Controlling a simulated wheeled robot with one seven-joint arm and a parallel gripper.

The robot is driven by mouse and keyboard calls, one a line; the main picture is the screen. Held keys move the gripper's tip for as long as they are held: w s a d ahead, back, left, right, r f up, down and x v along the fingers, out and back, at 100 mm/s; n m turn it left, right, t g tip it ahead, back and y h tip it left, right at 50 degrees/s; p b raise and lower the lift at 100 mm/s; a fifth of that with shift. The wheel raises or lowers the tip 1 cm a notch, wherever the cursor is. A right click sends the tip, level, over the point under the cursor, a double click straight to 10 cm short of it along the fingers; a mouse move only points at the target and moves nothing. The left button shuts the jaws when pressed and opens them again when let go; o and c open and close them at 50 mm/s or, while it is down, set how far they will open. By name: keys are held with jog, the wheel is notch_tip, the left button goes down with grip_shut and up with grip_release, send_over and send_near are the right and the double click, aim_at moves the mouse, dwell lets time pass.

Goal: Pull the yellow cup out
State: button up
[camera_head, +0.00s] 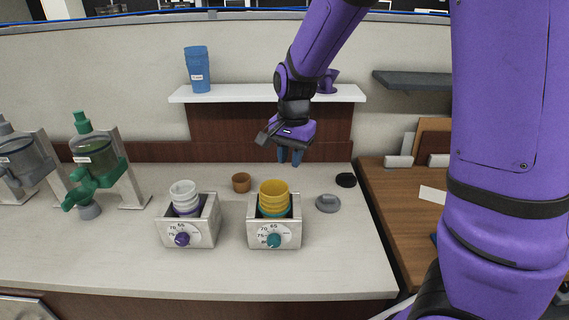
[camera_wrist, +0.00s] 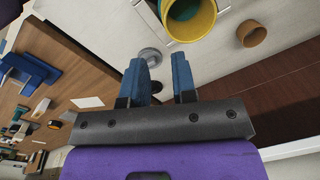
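The yellow cup (camera_head: 274,189) stands upright at the top of a stack, above a teal cup (camera_head: 273,211), in the right-hand metal dispenser box (camera_head: 275,235) with a teal dial. In the wrist view the yellow cup (camera_wrist: 197,25) shows its rim and inside at the top edge, partly cut off. My gripper (camera_head: 290,157) hangs above the counter, behind and slightly right of the yellow cup, apart from it. In the wrist view its two blue fingers (camera_wrist: 160,70) are spread with nothing between them.
A second dispenser box (camera_head: 190,233) with white and purple cups stands left. A small brown cup (camera_head: 241,182) sits behind the boxes. A grey lid-like piece (camera_head: 328,204) and a black disc (camera_head: 346,180) lie right. A white shelf (camera_head: 230,93) holds a blue cup (camera_head: 198,69). The counter front is clear.

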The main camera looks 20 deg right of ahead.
aim_at(285, 192)
jog(key=f, duration=0.1)
jog(key=w+f, duration=0.1)
jog(key=f+m, duration=0.1)
jog(key=shift+w+a, duration=0.35)
notch_tip(285, 192, down, 8)
jog(key=shift+f, duration=0.1)
jog(key=shift+r, duration=0.25)
grip_shut()
